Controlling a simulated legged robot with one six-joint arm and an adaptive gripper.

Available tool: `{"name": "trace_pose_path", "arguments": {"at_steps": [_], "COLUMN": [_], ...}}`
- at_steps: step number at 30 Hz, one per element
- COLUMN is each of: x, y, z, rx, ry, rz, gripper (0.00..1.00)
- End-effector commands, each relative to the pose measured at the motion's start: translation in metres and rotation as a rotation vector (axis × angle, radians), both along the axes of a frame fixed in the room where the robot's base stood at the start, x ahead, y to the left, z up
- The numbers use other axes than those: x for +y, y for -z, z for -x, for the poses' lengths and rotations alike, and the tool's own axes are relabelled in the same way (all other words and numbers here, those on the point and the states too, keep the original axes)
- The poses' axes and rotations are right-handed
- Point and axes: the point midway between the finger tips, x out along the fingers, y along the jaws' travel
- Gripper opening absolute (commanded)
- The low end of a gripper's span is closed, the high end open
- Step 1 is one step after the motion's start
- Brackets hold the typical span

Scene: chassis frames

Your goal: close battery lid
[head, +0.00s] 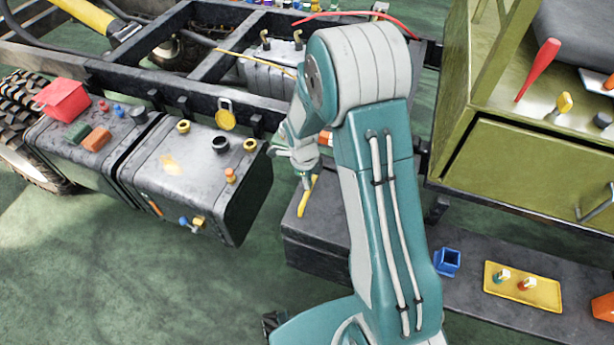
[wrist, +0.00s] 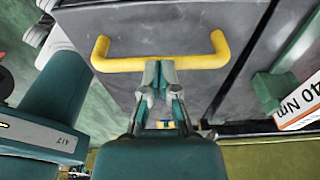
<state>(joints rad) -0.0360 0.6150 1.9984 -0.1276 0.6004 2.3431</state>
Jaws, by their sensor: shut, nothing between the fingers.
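The battery lid (head: 322,222) is the dark grey top of a box at the lower middle in the head view, and it appears to lie flat on the box. My arm hides its right part. Its yellow handle (head: 303,202) shows just under my gripper (head: 306,181). In the wrist view the handle (wrist: 118,65) spans the grey lid (wrist: 165,22). My gripper (wrist: 159,70) is shut and empty, with its fingertips at the handle's middle. I cannot tell whether they touch it.
A dark tank (head: 205,195) with caps and fittings stands left of the box. A green cabinet (head: 525,175) stands at right, above a low shelf with a blue cup (head: 447,262) and yellow tray (head: 523,288). A block labelled 40 Nm (wrist: 300,100) is close at right in the wrist view.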

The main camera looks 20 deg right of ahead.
Motion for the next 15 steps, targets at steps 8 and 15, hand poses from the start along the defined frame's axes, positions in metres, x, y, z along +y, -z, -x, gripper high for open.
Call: {"name": "trace_pose_path", "arguments": {"at_steps": [8,15], "x": [0.001,0.007], "y": [0.002,0.030], "z": [0.000,-0.005], "rx": [0.001,0.003], "ry": [0.000,0.000], "rz": [0.000,0.000], "gripper": [0.00,0.00]}}
